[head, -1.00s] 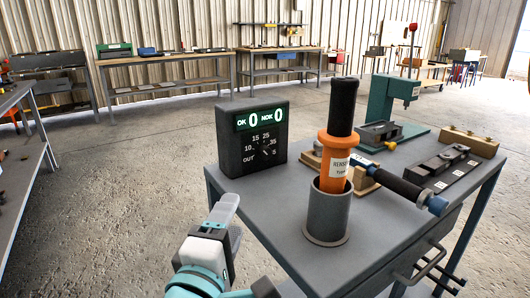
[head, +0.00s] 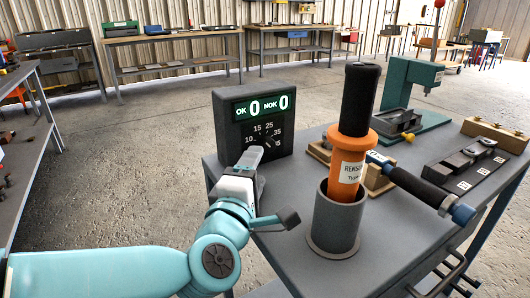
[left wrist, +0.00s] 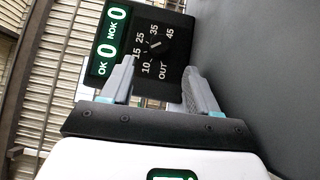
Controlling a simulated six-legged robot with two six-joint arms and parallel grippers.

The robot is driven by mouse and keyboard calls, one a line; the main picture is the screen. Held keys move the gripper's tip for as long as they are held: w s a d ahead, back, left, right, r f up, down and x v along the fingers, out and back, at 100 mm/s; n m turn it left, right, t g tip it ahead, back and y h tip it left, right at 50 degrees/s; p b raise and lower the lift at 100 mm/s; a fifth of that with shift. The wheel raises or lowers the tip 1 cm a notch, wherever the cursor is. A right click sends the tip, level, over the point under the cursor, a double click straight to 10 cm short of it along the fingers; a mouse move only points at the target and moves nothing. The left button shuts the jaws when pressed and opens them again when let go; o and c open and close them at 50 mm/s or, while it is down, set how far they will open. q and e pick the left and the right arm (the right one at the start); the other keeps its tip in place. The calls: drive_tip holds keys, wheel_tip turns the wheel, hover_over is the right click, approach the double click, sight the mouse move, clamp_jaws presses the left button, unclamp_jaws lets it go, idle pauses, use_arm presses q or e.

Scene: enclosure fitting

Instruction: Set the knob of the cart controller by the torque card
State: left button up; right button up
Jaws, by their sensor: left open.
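The cart controller (head: 232,152) is a dark box at the cart's back left corner; its green display reads OK 0 and NOK 0. Its dial carries the marks OUT, 10, 15, 25, 35 and 45. The knob (left wrist: 155,46) shows at the dial's centre in the left wrist view; I cannot tell its exact setting. My left gripper (head: 252,158) is open in front of the controller and hides the lower dial in the head view. In the left wrist view its fingers (left wrist: 160,82) are apart, with the knob beyond them. I cannot make out a torque card for certain.
The grey cart top (head: 285,185) bears an orange, black-gripped tool (head: 347,160) standing in a grey cup (head: 335,225). A black-handled tool (head: 420,188), a green press (head: 410,85) and a dark numbered rail (head: 465,165) are farther right. Benches line the back wall.

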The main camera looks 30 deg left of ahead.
sight(271, 142)
use_arm(q)
drive_tip(key=x, duration=0.7)
drive_tip(key=shift+w+a+b, duration=0.1)
drive_tip(key=shift+w+b, duration=0.1)
drive_tip(key=shift+b, duration=0.1)
drive_tip(key=c, duration=1)
wheel_tip(271, 142, up, 3)
drive_tip(key=m+g+p, duration=0.4)
drive_tip(key=g+p, duration=0.1)
drive_tip(key=p, duration=1.7)
drive_tip(key=shift+w+f, duration=0.1)
drive_tip(key=shift+f, duration=0.05)
drive_tip(key=shift+c, duration=0.2)
drive_tip(key=m+g+p, duration=0.1)
drive_tip(key=g+p, duration=0.1)
drive_tip(key=p, duration=0.5)
drive_tip(key=m+g+y+p, duration=0.1)
drive_tip(key=m+g+p, duration=0.1)
drive_tip(key=p, duration=0.6)
drive_tip(key=w+d+m+g+y+p, duration=0.1)
drive_tip(key=g+p, duration=0.1)
drive_tip(key=p, duration=0.6)
drive_tip(key=shift+m+g, duration=0.3)
drive_tip(key=shift+w+f+m+g+y+p, duration=0.15)
drive_tip(key=shift+f+m+g+y+p, duration=0.15)
drive_tip(key=shift+g+p, duration=0.4)
drive_tip(key=shift+w+d+f+m+g+y, duration=0.15)
drive_tip(key=shift+m+g+y, duration=0.45)
drive_tip(key=shift+g, duration=0.3)
